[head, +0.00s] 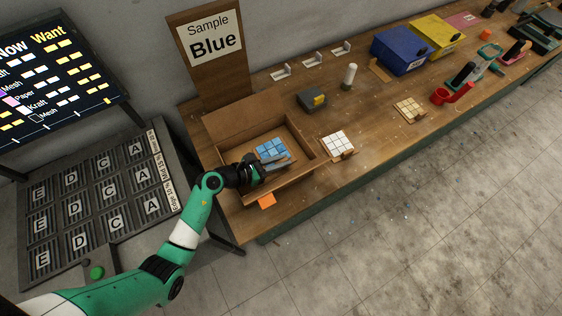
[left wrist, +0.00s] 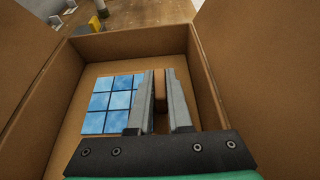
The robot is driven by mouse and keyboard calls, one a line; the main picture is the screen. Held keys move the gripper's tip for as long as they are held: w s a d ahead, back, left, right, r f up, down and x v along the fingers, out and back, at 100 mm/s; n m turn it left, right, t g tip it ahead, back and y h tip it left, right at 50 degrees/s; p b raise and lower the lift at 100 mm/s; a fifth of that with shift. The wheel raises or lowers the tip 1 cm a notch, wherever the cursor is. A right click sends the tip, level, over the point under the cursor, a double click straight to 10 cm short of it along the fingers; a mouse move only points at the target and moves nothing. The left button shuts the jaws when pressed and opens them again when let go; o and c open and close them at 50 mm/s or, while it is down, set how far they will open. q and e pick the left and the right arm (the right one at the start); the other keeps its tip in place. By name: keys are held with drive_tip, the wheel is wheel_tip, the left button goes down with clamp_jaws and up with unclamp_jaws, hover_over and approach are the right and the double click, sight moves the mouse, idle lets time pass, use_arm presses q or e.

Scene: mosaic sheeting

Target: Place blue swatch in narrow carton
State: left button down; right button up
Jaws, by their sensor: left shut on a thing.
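The blue swatch (head: 271,150), a small grid of blue tiles, is inside the open cardboard carton (head: 245,118) under the "Sample Blue" sign. My left gripper (head: 276,163) reaches into the carton from the front left. In the left wrist view its two fingers (left wrist: 160,100) are closed on a brown tab beside the blue tiles (left wrist: 110,103). The swatch looks flat within the carton walls. Whether it touches the carton floor is not clear. My right gripper is not in view.
A white swatch (head: 338,145) lies right of the carton, a cream one (head: 410,108) farther along. A grey block (head: 312,99) and white cylinder (head: 349,76) stand behind. Blue (head: 402,50) and yellow (head: 436,38) boxes are farther back. An orange piece (head: 267,200) is at the carton's front.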

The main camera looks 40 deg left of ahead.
use_arm(q)
drive_tip(key=shift+f, duration=0.1)
drive_tip(key=c, duration=0.8)
unclamp_jaws()
drive_tip(key=shift+c, duration=0.2)
drive_tip(key=shift+s+a+r, duration=0.1)
drive_tip(key=shift+s+r, duration=0.1)
drive_tip(key=shift+r, duration=0.1)
drive_tip(key=p+v, duration=0.3)
drive_tip(key=v, duration=0.7)
drive_tip(key=shift+s+a+r, duration=0.1)
drive_tip(key=shift+s, duration=0.15)
drive_tip(key=shift+s+a+r, duration=0.1)
drive_tip(key=shift+s+r, duration=0.05)
drive_tip(key=shift+s, duration=0.35)
